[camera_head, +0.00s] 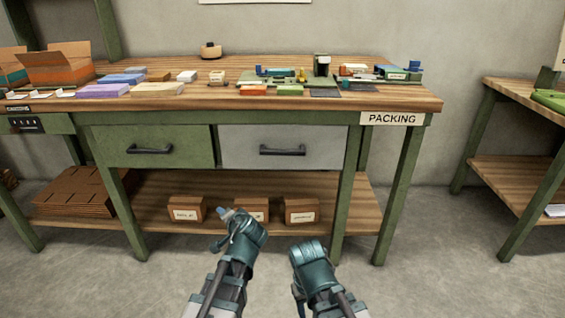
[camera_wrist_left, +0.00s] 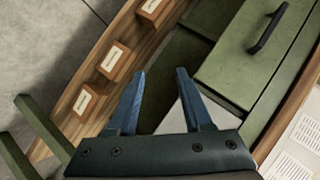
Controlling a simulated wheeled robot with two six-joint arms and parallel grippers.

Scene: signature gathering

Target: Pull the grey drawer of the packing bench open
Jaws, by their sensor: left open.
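The grey drawer (camera_head: 283,147) is on the right half of the packing bench front, its face about level with the green drawer beside it, so it looks closed. Its dark bar handle (camera_head: 282,150) runs horizontally across the face. My left gripper (camera_head: 222,228) is below and left of that handle, in front of the bench and apart from it. In the left wrist view its blue fingers (camera_wrist_left: 160,73) are spread and empty; a pale grey patch of the drawer (camera_wrist_left: 172,120) shows between them, and the grey handle is not visible there. My right gripper (camera_head: 309,250) is lower right; its fingers are hidden.
The green drawer (camera_head: 153,148) with its own dark handle (camera_head: 149,149) adjoins on the left. Small cardboard boxes (camera_head: 301,211) stand on the lower shelf (camera_head: 345,197). Bench legs (camera_head: 397,195) flank the space. Goods crowd the bench top; floor in front is clear.

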